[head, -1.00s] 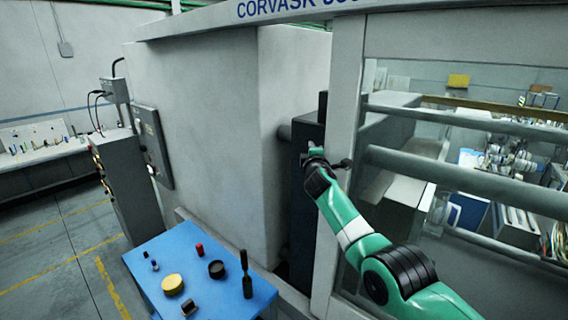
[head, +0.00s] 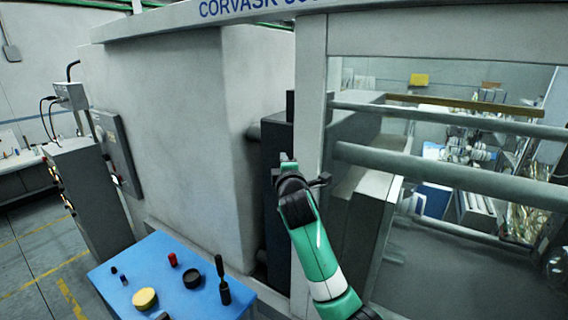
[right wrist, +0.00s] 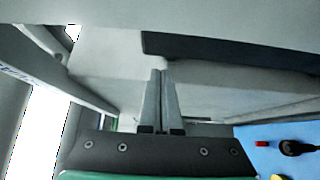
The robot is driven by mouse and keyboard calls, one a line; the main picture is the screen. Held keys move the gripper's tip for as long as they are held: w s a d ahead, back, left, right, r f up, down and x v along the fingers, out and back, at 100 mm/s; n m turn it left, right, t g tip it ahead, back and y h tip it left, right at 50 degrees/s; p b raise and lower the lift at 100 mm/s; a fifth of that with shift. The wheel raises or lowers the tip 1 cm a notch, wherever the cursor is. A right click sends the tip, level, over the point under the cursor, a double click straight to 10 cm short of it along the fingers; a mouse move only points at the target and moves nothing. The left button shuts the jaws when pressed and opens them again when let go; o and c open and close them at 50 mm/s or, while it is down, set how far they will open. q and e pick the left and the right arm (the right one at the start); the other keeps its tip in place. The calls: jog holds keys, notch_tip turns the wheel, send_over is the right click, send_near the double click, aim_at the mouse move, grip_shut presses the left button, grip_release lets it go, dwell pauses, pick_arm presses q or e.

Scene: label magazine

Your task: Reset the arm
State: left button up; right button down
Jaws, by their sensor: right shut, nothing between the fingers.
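My green and black right arm reaches up from the bottom of the head view. Its right gripper (head: 288,158) is at the top end, in front of a dark upright block (head: 283,205) beside the pale machine frame. Its fingers are small and hard to make out there. In the right wrist view, the two grey fingers of the right gripper (right wrist: 161,73) lie together, shut and empty. Pale machine panels fill the view beyond them. My left gripper is in neither view.
A blue table (head: 172,256) at lower left carries a yellow disc (head: 144,299), a black cup (head: 192,279), a red cylinder (head: 173,260) and a dark bottle-shaped item (head: 223,285). A frame post (head: 309,120) and horizontal rails (head: 440,170) stand close to the arm.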

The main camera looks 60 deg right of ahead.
jog(key=shift+a, duration=0.1)
dwell(0.3)
jog(key=w+a+r+t+y+p, duration=0.1)
jog(key=a+r+t+y, duration=0.2)
jog(key=a, duration=0.5)
jog(key=a+r+t+y+p, duration=0.1)
jog(key=a+r+t, duration=0.2)
jog(key=a+r, duration=0.45)
jog(key=w+a+r+t+y+p, duration=0.1)
jog(key=a+r+t+y+p, duration=0.1)
jog(key=a, duration=0.8)
jog(key=s+a+r+m+t+y, duration=0.3)
jog(key=s+a+r+t+y, duration=0.1)
jog(key=s, duration=0.4)
jog(key=s+a+r+m+t+y, duration=0.4)
jog(key=s+a+r+y, duration=0.2)
jog(key=s+a+r, duration=0.2)
jog(key=shift+s+a+r, duration=0.25)
jog(key=shift+s+a, duration=0.05)
jog(key=shift+s, duration=0.2)
